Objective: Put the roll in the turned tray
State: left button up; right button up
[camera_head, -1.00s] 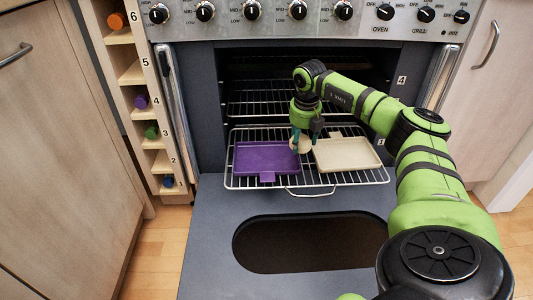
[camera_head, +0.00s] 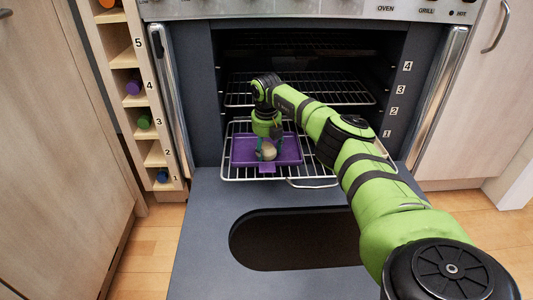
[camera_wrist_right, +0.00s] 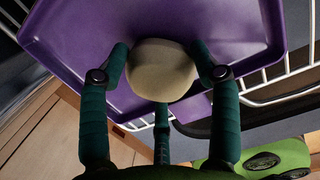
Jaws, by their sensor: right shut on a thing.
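The pale, rounded roll (camera_head: 269,152) is in my right gripper (camera_head: 268,154), over the purple tray (camera_head: 240,152). The purple tray lies on the pulled-out lower oven rack, and its small tab (camera_head: 267,168) points to the front. In the right wrist view, the fingers (camera_wrist_right: 163,82) close around the roll (camera_wrist_right: 160,70), with the purple tray (camera_wrist_right: 75,50) behind it. I cannot tell whether the roll touches the tray. My left gripper is not in view.
The lower wire rack (camera_head: 312,182) sticks out over the open oven door (camera_head: 205,215), which has a dark oval window (camera_head: 295,240). An upper rack (camera_head: 330,92) is above and behind. A numbered shelf column (camera_head: 150,130) with coloured items stands at the left.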

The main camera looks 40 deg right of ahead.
jog(key=shift+f, duration=0.1)
jog(key=shift+f, duration=0.15)
jog(key=o, duration=0.8)
jog(key=shift+o, duration=0.2)
